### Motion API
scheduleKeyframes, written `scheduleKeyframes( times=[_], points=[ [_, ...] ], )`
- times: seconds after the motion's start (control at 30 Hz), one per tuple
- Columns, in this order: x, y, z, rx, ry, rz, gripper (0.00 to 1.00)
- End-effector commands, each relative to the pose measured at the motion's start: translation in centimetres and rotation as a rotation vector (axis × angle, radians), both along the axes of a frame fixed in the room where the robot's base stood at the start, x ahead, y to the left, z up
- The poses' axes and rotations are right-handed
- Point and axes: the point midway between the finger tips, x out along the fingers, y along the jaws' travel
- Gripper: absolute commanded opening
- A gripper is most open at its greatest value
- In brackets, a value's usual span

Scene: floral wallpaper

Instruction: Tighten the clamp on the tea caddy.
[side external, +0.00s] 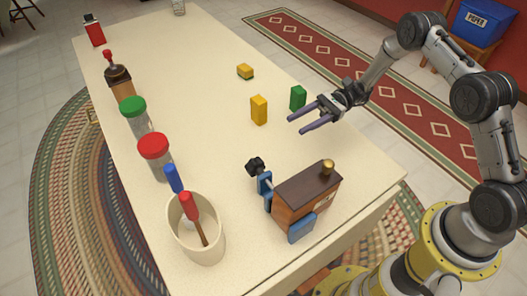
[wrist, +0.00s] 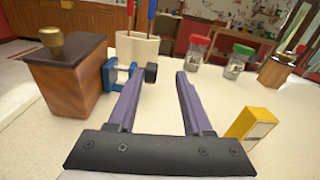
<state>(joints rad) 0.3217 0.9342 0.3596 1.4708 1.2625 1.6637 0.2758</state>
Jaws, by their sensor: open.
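The tea caddy (side external: 292,203) is a wooden box with a dark lid and brass knob, near the table's front edge; it also stands at left in the wrist view (wrist: 68,88). A blue clamp (side external: 265,184) is on it, with one blue pad (side external: 301,228) at the near side and a black screw knob (side external: 256,165) sticking out at the far-left side. In the wrist view the black knob (wrist: 151,72) shows just beyond the left fingertip. My gripper (side external: 297,124) is open and empty, with purple fingers, above the table behind the caddy, apart from the knob.
A cream crock (side external: 197,240) with red- and blue-handled tools stands left of the caddy. Red-lidded (side external: 155,157) and green-lidded (side external: 134,115) jars line the left edge. Yellow (side external: 259,110) and green (side external: 298,98) blocks stand near my gripper. The table centre is clear.

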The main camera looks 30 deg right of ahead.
Motion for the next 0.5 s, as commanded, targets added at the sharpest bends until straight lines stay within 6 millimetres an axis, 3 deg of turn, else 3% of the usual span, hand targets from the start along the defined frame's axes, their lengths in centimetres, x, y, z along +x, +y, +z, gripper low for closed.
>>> scheduleKeyframes(
  times=[0.03,0.1,0.2,0.37,0.5],
  points=[
    [-0.3,0.1,-1.7,0.006,0.023,0.000,0.50],
    [-0.6,0.1,-3.2,0.014,0.049,0.001,0.50],
    [-1.0,0.3,-4.4,0.022,0.074,0.001,0.50],
    [-1.1,1.4,-4.6,0.026,0.084,0.002,0.50],
    [-1.2,3.6,-4.6,0.025,0.084,0.005,0.50]
  ],
)
